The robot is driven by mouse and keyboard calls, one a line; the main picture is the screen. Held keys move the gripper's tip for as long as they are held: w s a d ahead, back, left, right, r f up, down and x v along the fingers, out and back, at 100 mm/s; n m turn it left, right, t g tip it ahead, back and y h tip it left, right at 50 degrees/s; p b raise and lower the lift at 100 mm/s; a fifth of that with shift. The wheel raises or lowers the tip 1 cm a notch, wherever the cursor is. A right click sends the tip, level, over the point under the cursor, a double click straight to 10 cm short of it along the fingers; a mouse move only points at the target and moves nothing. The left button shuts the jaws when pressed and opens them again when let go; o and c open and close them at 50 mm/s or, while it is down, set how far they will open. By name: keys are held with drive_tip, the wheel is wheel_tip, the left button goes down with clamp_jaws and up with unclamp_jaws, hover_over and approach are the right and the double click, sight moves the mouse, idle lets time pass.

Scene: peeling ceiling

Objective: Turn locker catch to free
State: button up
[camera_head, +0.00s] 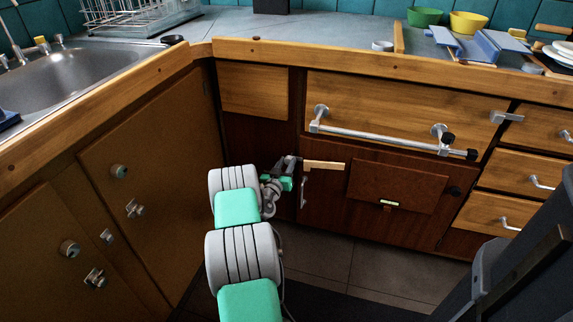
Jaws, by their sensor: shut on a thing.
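The locker (340,211) is a dark red-brown door low in the cabinet front, and it looks closed. A light wooden bar, which looks like the locker catch (325,165), lies about level across the upper left of the door. My gripper (298,163) is at the left end of this bar, shut on it as far as I can tell. The fingertips are small and partly hidden by the wrist. An upright metal handle (304,190) is just below the bar. Where the catch pivots is not clear.
A metal rail (385,141) runs across the front just above the locker. A raised panel (397,187) is on the door to the right. Drawers (515,172) stand at far right. A cupboard door (150,180) with knobs is close on the left. Floor (385,262) is open in front.

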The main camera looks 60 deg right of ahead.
clamp_jaws()
drive_tip(key=shift+n+b, duration=0.3)
drive_tip(key=shift+n, duration=0.1)
drive_tip(key=n+b, duration=0.1)
drive_tip(key=n, duration=0.1)
drive_tip(key=shift+f+n, duration=0.1)
drive_tip(key=shift+n, duration=0.3)
drive_tip(key=n+b, duration=0.1)
drive_tip(key=n, duration=0.3)
drive_tip(key=shift+n+b, duration=0.3)
drive_tip(key=n, duration=0.5)
drive_tip(key=shift+n+t, duration=0.3)
drive_tip(key=shift+t, duration=0.1)
drive_tip(key=shift+d+n, duration=0.1)
drive_tip(key=shift+n, duration=2.2)
